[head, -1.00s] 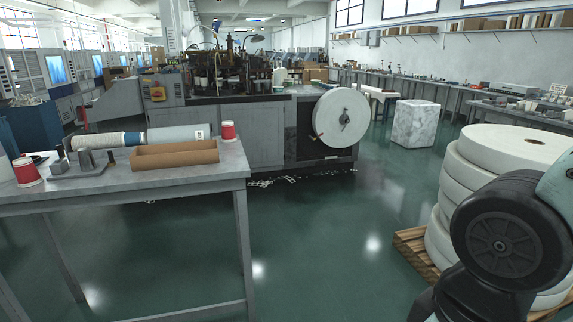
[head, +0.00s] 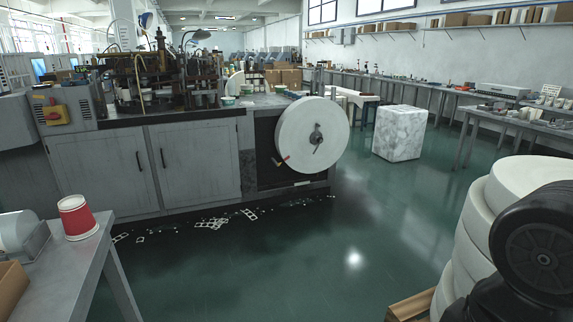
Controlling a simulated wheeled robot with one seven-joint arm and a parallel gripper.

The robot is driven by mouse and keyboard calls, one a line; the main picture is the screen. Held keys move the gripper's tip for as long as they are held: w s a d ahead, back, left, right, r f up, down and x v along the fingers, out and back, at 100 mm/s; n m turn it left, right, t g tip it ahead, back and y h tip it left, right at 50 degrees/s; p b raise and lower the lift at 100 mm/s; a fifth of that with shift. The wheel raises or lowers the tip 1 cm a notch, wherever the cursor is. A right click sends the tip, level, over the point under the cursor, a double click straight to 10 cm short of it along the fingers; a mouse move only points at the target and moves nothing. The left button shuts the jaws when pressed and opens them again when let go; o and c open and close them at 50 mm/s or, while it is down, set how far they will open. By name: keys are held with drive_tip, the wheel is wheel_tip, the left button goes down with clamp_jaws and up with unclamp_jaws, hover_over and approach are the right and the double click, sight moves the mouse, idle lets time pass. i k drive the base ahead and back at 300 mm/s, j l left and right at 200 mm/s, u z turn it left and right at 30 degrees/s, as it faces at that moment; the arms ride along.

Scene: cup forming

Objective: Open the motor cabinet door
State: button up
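The cup-forming machine stands ahead, left of centre in the head view. Its grey base has two closed cabinet doors side by side, a left door (head: 104,175) and a right door (head: 196,161). Each has a dark vertical handle near the seam between them, the left handle (head: 139,161) and the right handle (head: 163,158). I cannot tell which one is the motor cabinet door. A large white paper roll (head: 303,125) is mounted at the right end of the machine. Only a dark joint of my arm shows at the lower right; my gripper is out of view.
A table (head: 62,262) with a red cup (head: 77,217) juts in at the lower left. Stacked white rolls (head: 477,232) on a pallet (head: 408,304) stand at the right. White paper scraps (head: 212,222) lie before the machine. Green floor between table and pallet is clear.

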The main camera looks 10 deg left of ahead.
sight(111, 170)
drive_tip(key=i+j+u, duration=0.15)
drive_tip(key=i+u, duration=0.25)
drive_tip(key=i, duration=0.6)
drive_tip(key=i+l+u, duration=0.2)
drive_tip(key=i+u, duration=0.2)
drive_tip(key=i, duration=0.55)
drive_tip(key=i+z, duration=0.1)
drive_tip(key=i, duration=0.9)
drive_tip(key=i+j+z, duration=0.1)
drive_tip(key=i, duration=0.9)
drive_tip(key=i+j, duration=0.7)
drive_tip(key=i, duration=0.15)
drive_tip(key=j+u, duration=0.15)
drive_tip(key=j, duration=0.25)
drive_tip(key=i+j+u, duration=0.15)
drive_tip(key=j, duration=0.25)
drive_tip(key=i+j+u, duration=0.1)
drive_tip(key=j, duration=1.15)
drive_tip(key=k+u, duration=0.05)
drive_tip(key=k, duration=0.05)
